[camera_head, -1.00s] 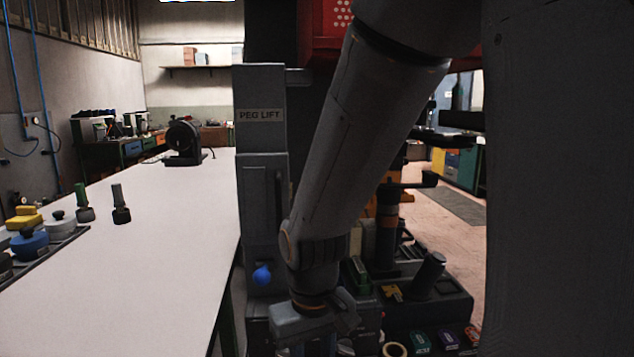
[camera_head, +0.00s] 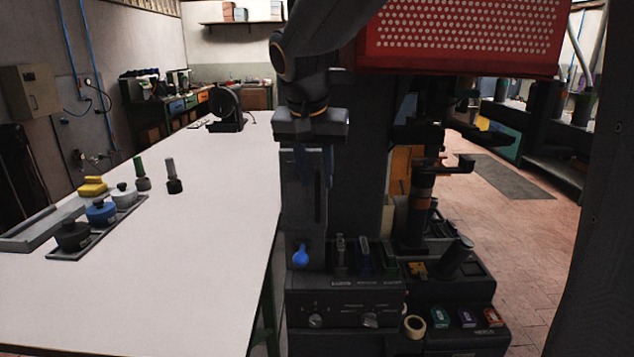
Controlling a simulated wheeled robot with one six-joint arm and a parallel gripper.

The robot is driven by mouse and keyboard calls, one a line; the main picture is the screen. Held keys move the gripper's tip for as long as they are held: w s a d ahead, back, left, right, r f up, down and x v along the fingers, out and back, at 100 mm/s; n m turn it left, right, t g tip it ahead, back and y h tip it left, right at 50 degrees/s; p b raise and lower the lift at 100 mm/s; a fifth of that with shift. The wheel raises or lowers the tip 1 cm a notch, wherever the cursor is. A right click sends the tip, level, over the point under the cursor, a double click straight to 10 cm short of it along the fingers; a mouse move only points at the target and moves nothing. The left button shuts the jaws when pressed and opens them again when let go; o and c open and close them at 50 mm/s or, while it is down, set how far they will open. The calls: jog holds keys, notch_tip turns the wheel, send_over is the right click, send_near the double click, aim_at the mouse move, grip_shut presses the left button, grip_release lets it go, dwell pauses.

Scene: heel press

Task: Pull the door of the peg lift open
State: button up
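The peg lift (camera_head: 292,222) is a narrow grey upright column beside the right edge of the white bench. A dark vertical slot or handle shows on its front, and a blue knob (camera_head: 300,257) sits low on it. The edges of its door cannot be made out clearly. My gripper (camera_head: 315,178) points down in front of the column's upper part and hides its label. Two slim fingers seem to hang apart with nothing between them. I cannot tell whether they touch the column.
The white bench (camera_head: 170,290) fills the left, with a tray (camera_head: 70,254) of weights and two small green- and grey-topped tools. A dark console (camera_head: 345,310) with knobs stands below the lift. A red perforated guard (camera_head: 465,35) hangs at upper right.

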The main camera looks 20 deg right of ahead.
aim_at(316, 182)
jog(key=shift+p+x, duration=0.3)
jog(key=shift+x, duration=1.5)
grip_shut()
jog(key=shift+a, duration=0.1)
